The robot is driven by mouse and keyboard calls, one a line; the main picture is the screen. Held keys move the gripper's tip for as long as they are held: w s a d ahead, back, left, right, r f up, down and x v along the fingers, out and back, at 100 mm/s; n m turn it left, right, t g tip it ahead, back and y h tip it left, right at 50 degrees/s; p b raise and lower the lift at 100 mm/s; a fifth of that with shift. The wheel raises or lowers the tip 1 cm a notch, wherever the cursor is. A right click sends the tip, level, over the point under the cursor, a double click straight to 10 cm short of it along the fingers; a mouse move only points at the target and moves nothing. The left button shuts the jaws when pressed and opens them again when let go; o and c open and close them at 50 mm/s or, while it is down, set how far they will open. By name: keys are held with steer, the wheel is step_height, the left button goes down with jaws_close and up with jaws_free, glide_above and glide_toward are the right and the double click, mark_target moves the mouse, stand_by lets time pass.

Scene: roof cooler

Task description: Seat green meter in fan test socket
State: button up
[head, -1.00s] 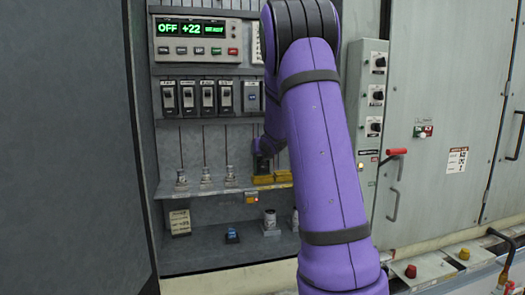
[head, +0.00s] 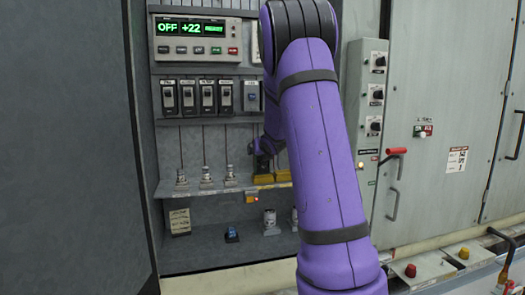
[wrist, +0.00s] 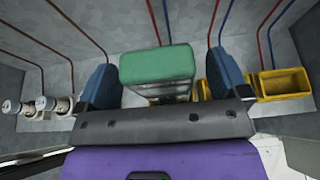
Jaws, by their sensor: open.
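In the wrist view, the green meter (wrist: 158,64) has a green top and a pale grey body below it. It is between the two blue fingers of my gripper (wrist: 163,88), which is open, with a narrow gap visible at the right finger. Yellow socket edges (wrist: 204,88) show right beside the meter's body, at its lower right. The meter's foot is hidden by my gripper, so I cannot tell how deep it sits. In the head view, my gripper (head: 264,155) is at the yellow sockets (head: 264,179) on the shelf, mostly hidden behind my purple arm.
Empty yellow sockets (wrist: 284,83) lie right of my gripper, with red and blue wires behind. Pale cylindrical fittings (wrist: 45,105) stand to the left. A display panel (head: 195,39) and switches (head: 208,97) are above. A small blue item (head: 231,235) is on the lower shelf.

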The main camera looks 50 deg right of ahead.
steer(key=shift+s+r, duration=0.1)
steer(key=v, duration=1)
steer(key=shift+s+a, duration=0.2)
steer(key=shift+s, duration=0.1)
steer(key=shift+a+r, duration=0.1)
